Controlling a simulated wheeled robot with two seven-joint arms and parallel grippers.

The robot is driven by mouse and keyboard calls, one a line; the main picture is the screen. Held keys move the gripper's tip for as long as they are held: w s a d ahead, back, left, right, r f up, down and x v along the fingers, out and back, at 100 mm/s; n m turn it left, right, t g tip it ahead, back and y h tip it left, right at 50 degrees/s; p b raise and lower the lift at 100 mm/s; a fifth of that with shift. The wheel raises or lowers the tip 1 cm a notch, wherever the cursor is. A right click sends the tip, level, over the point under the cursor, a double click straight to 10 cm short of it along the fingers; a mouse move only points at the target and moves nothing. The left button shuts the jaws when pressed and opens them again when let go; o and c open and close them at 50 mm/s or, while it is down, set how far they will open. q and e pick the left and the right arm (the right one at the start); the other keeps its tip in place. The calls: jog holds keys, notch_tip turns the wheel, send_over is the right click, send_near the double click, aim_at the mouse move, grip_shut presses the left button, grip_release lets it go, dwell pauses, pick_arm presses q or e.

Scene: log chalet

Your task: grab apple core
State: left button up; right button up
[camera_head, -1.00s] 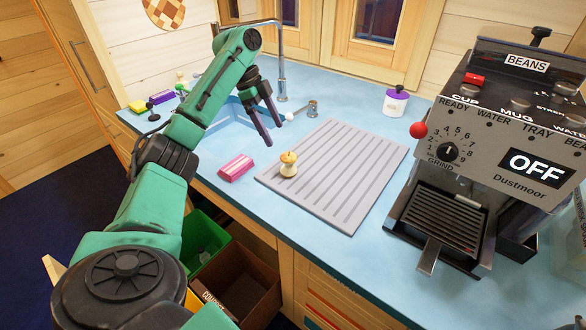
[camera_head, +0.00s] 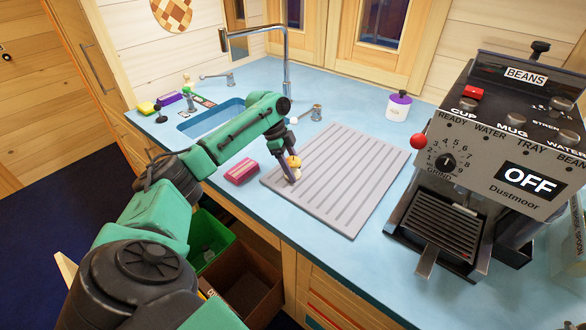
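The apple core (camera_head: 295,162), yellowish with a brown top, stands on the grey ridged draining board (camera_head: 345,205) near its left edge. My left gripper (camera_head: 290,171) is down at the apple core, its dark fingers pointing down to the board. One finger crosses in front of the core's left side and hides part of it. The other finger is mostly hidden, so I cannot tell whether the fingers are closed on the core. The core seems to be still on the board. My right gripper is not in view.
A pink sponge-like block (camera_head: 241,171) lies just left of the board. The sink (camera_head: 205,122) and tall faucet (camera_head: 287,70) are behind my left arm. A coffee machine (camera_head: 500,170) stands at the right. Green (camera_head: 212,250) and brown bins are below the counter's front edge.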

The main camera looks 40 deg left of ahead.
pick_arm(q)
jog(key=c, duration=0.4)
jog(key=shift+c, duration=0.2)
